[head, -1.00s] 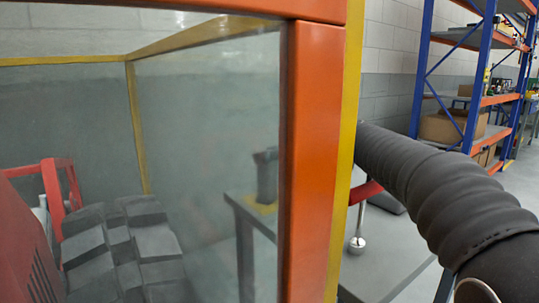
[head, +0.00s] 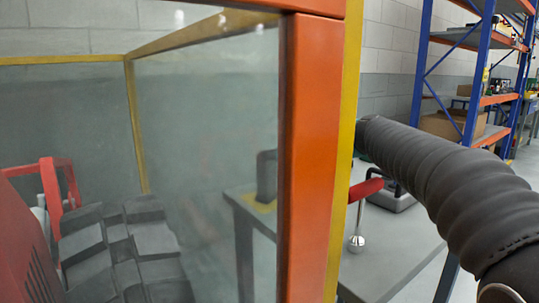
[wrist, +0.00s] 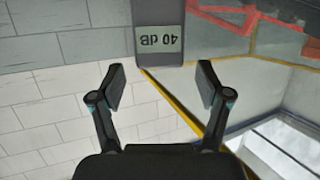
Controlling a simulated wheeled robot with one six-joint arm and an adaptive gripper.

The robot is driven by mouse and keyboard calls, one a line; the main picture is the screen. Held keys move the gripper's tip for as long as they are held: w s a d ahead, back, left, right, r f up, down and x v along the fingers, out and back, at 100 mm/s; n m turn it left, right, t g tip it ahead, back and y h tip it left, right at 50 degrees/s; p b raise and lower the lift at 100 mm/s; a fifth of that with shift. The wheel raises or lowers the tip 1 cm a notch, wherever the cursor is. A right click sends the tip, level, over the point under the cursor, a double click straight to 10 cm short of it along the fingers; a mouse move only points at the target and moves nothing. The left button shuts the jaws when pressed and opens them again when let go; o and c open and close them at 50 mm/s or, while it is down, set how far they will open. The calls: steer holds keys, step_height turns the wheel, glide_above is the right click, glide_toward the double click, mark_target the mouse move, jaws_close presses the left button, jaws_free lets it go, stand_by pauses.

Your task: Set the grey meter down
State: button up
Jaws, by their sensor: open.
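The grey meter (wrist: 160,18) shows in the wrist view with its "40 dB" display upside down. It lies just beyond and between my fingertips, with clear gaps to both sides. My gripper (wrist: 160,78) is open and empty. In the head view, a dark upright shape that looks like the meter (head: 266,176) stands on a yellow patch on the grey table (head: 400,255), seen through a clear pane. My gripper is hidden there behind the orange post; only my arm shows at right.
An orange and yellow framed pane (head: 312,150) stands close in front. Blue and orange shelving (head: 470,75) stands at the back right.

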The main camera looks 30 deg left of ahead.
steer(key=v, duration=0.9)
steer(key=shift+b, duration=0.45)
